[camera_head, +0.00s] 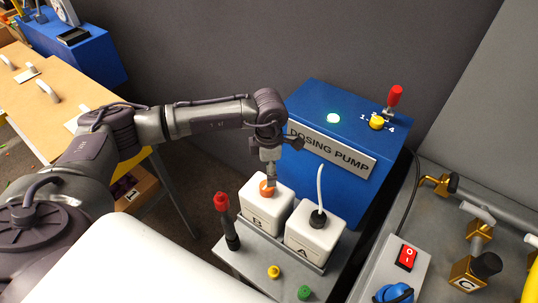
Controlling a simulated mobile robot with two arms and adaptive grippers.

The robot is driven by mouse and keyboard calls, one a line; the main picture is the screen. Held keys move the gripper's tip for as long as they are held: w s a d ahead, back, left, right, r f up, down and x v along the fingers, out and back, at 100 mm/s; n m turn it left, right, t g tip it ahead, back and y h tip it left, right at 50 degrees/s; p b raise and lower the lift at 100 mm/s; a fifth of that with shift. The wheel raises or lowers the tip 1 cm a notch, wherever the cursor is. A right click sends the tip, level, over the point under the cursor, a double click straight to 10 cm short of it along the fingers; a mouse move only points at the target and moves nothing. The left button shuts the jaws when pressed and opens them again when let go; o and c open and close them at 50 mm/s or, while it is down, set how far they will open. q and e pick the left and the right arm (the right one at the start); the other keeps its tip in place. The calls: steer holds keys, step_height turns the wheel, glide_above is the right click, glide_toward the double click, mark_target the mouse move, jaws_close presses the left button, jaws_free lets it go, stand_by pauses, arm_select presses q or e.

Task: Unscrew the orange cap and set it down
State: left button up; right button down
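The orange cap (264,189) sits on top of the white canister marked B (259,222). My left gripper (269,181) comes down from above with its fingers at the cap, overlapping it in the picture. The fingers are too small and too much in line with the view to tell whether they are closed on it. My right gripper is not in view.
A white canister marked A (315,240) with a black cap and pale tube stands beside B. A red-topped post (226,220) stands left of them. Yellow (274,271) and green (304,292) caps are in front. The blue dosing pump (340,115) stands behind.

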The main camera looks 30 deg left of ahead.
mark_target(267, 188)
arm_select(q)
step_height(267, 188, down, 8)
steer(key=shift+f+p, duration=0.1)
steer(key=shift+p, duration=0.45)
steer(key=shift+w+f, duration=0.1)
steer(key=shift+f, duration=0.2)
steer(key=shift+a, duration=0.1)
steer(key=c, duration=1.2)
steer(key=n+p, duration=0.1)
steer(key=n, duration=0.1)
steer(key=shift+r+n, duration=0.1)
steer(key=shift+n, duration=0.2)
steer(key=shift+c, duration=0.2)
steer(key=shift+a+n, duration=0.1)
steer(key=shift+n, duration=1.2)
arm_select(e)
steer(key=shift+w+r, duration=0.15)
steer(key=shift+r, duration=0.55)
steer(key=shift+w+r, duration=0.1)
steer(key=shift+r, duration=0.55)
